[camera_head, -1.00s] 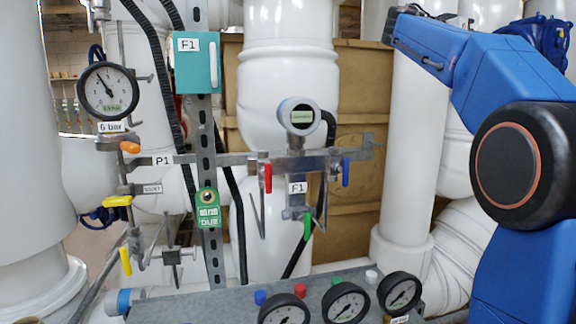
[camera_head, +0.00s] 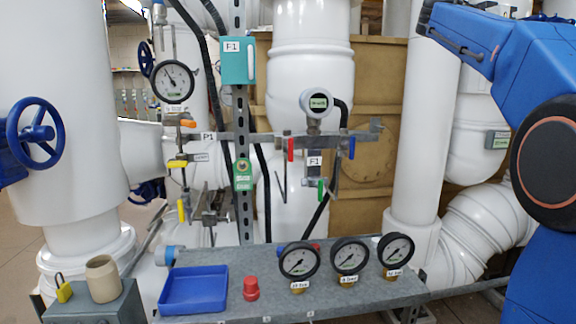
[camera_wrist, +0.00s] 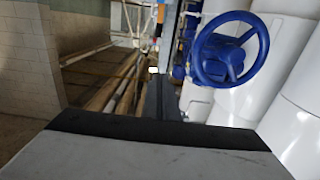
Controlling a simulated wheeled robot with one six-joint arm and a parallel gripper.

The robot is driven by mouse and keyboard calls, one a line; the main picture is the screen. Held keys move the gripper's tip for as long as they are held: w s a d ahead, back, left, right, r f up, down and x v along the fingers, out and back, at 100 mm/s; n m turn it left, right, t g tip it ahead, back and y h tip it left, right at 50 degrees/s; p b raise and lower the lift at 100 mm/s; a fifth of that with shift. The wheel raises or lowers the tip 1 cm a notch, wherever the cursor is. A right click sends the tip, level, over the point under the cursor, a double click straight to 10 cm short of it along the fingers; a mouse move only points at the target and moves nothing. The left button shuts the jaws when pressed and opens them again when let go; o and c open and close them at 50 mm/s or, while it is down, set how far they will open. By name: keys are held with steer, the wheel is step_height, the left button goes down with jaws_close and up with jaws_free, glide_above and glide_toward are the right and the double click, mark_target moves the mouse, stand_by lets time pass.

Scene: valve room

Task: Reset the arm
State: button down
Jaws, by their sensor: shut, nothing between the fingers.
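My blue arm (camera_head: 505,55) stands at the right edge of the head view, with a dark round joint (camera_head: 556,165) in front of it. Its end lies outside that view. In the wrist view the grey housing of my arm's end fills the bottom. My gripper (camera_wrist: 160,98) shows as a dark narrow shape above the housing, shut and empty. It touches nothing that I can see. A blue handwheel (camera_wrist: 230,50) is at the upper right of the wrist view, apart from the gripper.
A grey bench (camera_head: 340,292) carries a blue tray (camera_head: 195,290), a red knob (camera_head: 251,288) and three gauges (camera_head: 350,256). A beige cup (camera_head: 103,278) and yellow padlock (camera_head: 64,290) are at left. A handwheel (camera_head: 35,132) sits on a white pipe. Pipes and valves stand behind.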

steer(key=s+a+f+n+t+y, duration=0.1)
steer(key=s+a+f+n+y, duration=0.4)
steer(key=f, duration=1.5)
steer(key=s+a+f+n+t+y, duration=0.1)
steer(key=s+a+f+n+y, duration=0.5)
steer(key=s+a+f, duration=0.9)
steer(key=s+a+f+n+t+y, duration=0.1)
steer(key=s+a+f+n+y, duration=0.5)
steer(key=f, duration=2.1)
steer(key=s+a+y, duration=0.1)
steer(key=s+a, duration=0.4)
steer(key=a, duration=0.4)
steer(key=shift+f+t, duration=0.2)
steer(key=shift+t, duration=0.1)
steer(key=shift+s, duration=0.1)
